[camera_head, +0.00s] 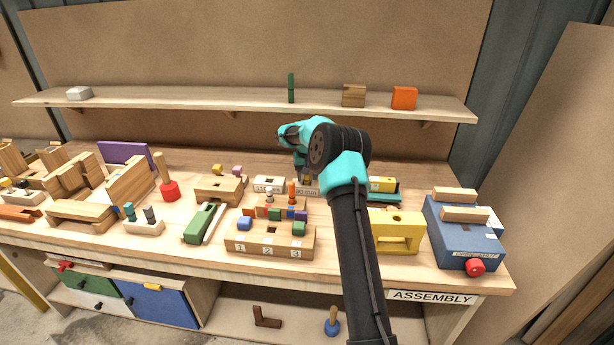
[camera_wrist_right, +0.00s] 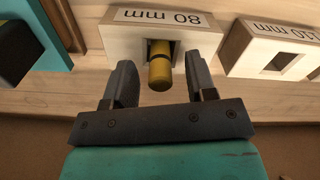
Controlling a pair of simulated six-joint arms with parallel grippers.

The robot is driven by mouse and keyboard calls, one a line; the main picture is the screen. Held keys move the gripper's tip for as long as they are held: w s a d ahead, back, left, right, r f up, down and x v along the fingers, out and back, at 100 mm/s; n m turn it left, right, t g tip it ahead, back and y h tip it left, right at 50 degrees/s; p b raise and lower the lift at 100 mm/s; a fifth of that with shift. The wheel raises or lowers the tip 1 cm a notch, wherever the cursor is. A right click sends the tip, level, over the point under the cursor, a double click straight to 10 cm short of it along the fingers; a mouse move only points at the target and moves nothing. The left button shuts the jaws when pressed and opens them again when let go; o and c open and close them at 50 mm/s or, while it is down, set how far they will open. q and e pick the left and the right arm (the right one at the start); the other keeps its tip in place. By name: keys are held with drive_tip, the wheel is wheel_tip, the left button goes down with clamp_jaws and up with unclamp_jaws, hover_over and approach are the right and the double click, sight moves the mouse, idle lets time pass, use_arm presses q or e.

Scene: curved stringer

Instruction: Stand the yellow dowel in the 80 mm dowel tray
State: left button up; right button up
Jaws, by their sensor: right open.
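The yellow dowel (camera_wrist_right: 159,72) sits in the square opening of the white and wood 80 mm dowel tray (camera_wrist_right: 124,40), with one end sticking out toward the right wrist camera. It looks roughly upright, but I cannot tell how deep it sits. My right gripper (camera_wrist_right: 160,62) is open, with one finger on each side of the dowel and visible gaps to both. In the head view the tray (camera_head: 307,191) is partly behind my right arm, and only a small bit of the dowel (camera_head: 307,179) shows. My left gripper is not in view.
A 110 mm tray (camera_wrist_right: 240,50) stands beside the 80 mm one, and a teal tray (camera_wrist_right: 50,50) is on its other side. A numbered wooden block (camera_head: 270,240) is in front. A yellow block (camera_head: 400,232) and a blue box (camera_head: 460,235) stand at the right. A shelf (camera_head: 200,102) runs behind.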

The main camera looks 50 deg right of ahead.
drive_tip(key=shift+r, duration=0.15)
wheel_tip(320, 180, up, 17)
idle(0.6)
idle(0.7)
